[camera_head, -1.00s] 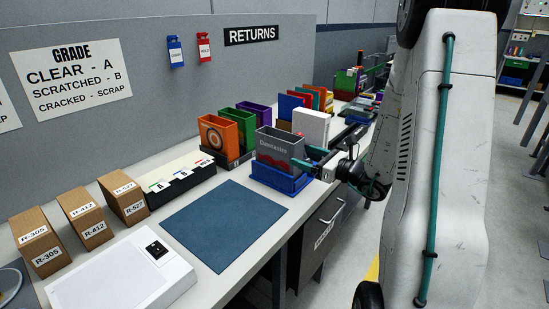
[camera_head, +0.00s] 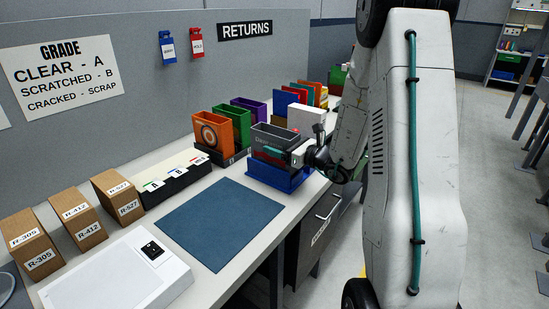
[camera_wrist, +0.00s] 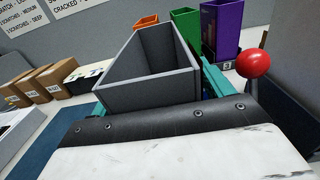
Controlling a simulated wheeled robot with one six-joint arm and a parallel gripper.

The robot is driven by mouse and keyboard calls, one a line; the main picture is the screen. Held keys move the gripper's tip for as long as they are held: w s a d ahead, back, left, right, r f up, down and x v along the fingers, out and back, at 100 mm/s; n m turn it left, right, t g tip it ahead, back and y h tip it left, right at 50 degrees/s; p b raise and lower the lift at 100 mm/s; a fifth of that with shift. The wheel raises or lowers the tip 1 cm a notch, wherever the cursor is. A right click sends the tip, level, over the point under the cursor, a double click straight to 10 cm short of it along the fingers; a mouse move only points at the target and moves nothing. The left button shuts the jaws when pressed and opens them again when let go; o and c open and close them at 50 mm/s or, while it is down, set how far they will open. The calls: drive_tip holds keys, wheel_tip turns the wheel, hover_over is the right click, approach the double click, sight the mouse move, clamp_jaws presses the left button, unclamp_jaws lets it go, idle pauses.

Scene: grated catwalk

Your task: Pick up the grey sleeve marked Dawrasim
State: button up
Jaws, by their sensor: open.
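The grey sleeve (camera_head: 275,133), an open-topped box, stands upright in the blue tray (camera_head: 282,183) at the right end of the bench. My gripper (camera_head: 280,152) is open, with one teal finger across the sleeve's front. In the wrist view, teal parts of my gripper (camera_wrist: 155,95) show on both sides of the sleeve. Whether they touch it is unclear.
Orange (camera_head: 212,133), green (camera_head: 237,122) and purple (camera_head: 250,107) sleeves stand behind, to the left. A white box (camera_head: 306,118) is close behind the grey sleeve. A blue mat (camera_head: 220,222) lies clear at front left. A red ball (camera_wrist: 254,64) is near my gripper's right side.

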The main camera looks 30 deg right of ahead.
drive_tip(key=c, duration=1.3)
drive_tip(key=shift+r, duration=0.15)
